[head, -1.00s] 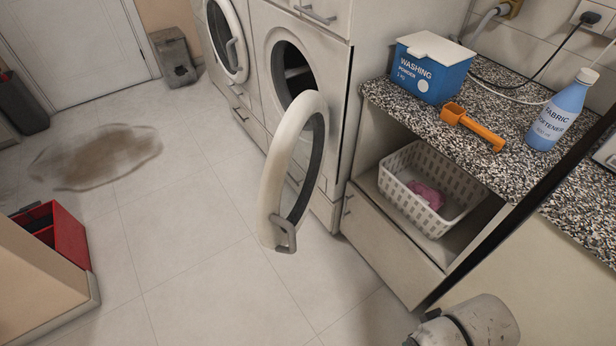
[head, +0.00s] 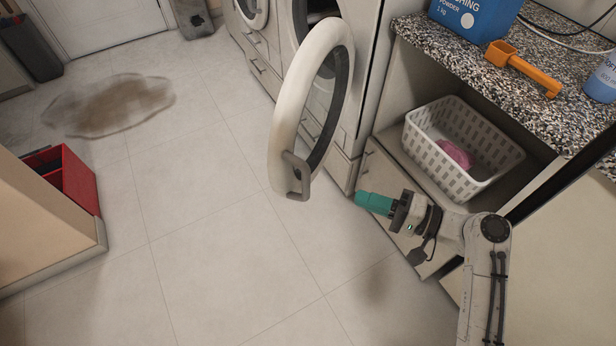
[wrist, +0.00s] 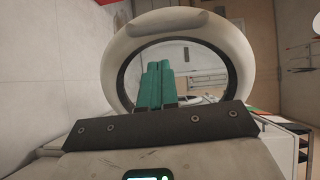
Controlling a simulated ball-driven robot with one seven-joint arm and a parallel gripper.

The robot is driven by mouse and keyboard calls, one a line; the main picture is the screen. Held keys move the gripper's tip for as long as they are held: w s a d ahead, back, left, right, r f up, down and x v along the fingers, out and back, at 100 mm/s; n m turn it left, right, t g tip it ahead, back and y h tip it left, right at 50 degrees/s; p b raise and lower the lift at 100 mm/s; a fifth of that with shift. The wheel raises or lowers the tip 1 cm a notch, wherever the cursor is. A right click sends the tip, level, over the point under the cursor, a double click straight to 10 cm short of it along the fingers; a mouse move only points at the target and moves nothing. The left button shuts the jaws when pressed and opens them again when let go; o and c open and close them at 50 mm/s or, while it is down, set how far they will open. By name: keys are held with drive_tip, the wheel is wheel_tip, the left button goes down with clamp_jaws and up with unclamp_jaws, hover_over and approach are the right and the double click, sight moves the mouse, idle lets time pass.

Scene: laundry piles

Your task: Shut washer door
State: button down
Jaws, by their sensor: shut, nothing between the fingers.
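The washer door (head: 283,118) is a round white ring with a dark inner rim, swung wide open from the washer (head: 366,75). Its grey handle (head: 297,176) is at the lower free edge. My gripper (head: 358,198), with teal fingers, is shut and empty, to the right of the handle and apart from it, by the cabinet front. In the wrist view the teal fingers (wrist: 157,84) point toward the door ring (wrist: 224,48), which fills the upper middle. The washer's drum opening is mostly hidden behind the door.
A white basket (head: 425,158) with a pink cloth (head: 455,153) sits in the open shelf under the speckled counter (head: 440,75). An orange scoop (head: 524,67) lies on top. A red box (head: 80,178) and brown puddle (head: 110,105) are at left. The floor between is clear.

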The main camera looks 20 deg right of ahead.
drive_tip(key=b, duration=0.1)
approach(294, 168)
drive_tip(key=shift+t, duration=0.3)
drive_tip(key=x, duration=0.6)
drive_tip(key=shift+w+a+f, duration=0.25)
drive_tip(key=shift+w+a, duration=0.05)
drive_tip(key=shift+a, duration=0.15)
